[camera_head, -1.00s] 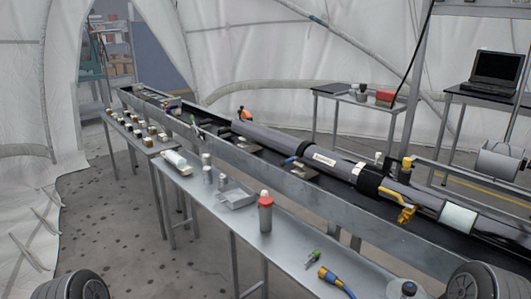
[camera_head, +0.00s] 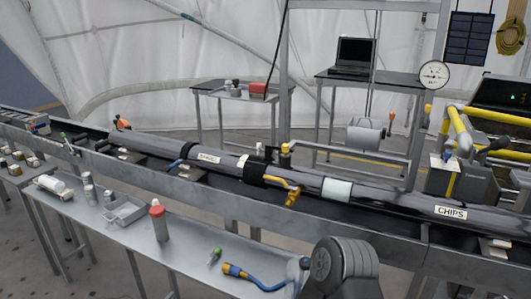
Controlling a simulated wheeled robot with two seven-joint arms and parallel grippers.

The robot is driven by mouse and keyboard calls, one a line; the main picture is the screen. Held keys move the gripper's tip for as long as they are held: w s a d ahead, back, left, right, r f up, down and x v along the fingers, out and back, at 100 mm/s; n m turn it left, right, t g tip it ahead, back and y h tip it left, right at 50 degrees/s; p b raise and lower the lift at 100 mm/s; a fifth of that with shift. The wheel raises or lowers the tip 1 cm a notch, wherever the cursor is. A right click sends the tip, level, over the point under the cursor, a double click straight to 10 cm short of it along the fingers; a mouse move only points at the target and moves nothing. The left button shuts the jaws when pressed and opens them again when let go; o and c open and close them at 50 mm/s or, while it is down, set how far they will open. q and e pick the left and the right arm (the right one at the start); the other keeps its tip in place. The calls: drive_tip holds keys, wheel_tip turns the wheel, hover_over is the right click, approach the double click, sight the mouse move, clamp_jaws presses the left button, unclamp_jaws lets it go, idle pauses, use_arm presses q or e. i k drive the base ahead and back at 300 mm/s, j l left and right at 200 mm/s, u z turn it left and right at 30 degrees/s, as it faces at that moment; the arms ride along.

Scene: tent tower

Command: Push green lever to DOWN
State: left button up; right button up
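No lever that I can clearly tell is green shows. A small green-tipped upright piece (camera_head: 65,140) stands at the near rail of the long trough at the left; it is too small to tell whether it is a lever. A small green-ended fitting (camera_head: 215,255) lies on the near table. A yellow lever-like handle (camera_head: 292,196) hangs on the long grey tube (camera_head: 395,195), and an orange knob (camera_head: 121,123) is at its left end. A dark grey link of my arm shows at the bottom, right of centre. Neither gripper is in view.
The near metal table (camera_head: 185,255) carries a red-capped bottle (camera_head: 158,222), a grey tray (camera_head: 125,210) and a blue-yellow cable (camera_head: 255,278). Behind the tube are a laptop (camera_head: 355,55), a pressure gauge (camera_head: 434,75) and yellow pipes (camera_head: 488,116). The trough runs across the view.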

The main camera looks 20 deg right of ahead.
sight(62, 134)
drive_tip(key=i+j, duration=0.2)
drive_tip(key=i+j+z, duration=0.45)
drive_tip(key=j, duration=0.6)
drive_tip(key=i+j+z, duration=0.15)
drive_tip(key=j+z, duration=0.35)
drive_tip(key=j, duration=0.55)
drive_tip(key=j+z, duration=0.45)
drive_tip(key=j, duration=0.65)
drive_tip(key=j+z, duration=0.15)
drive_tip(key=j, duration=0.4)
drive_tip(key=j+z, duration=0.2)
drive_tip(key=j, duration=0.3)
drive_tip(key=k+j+z, duration=0.15)
drive_tip(key=j, duration=0.4)
drive_tip(key=j+z, duration=0.2)
drive_tip(key=j, duration=0.3)
drive_tip(key=k+j+z, duration=0.15)
drive_tip(key=j, duration=0.35)
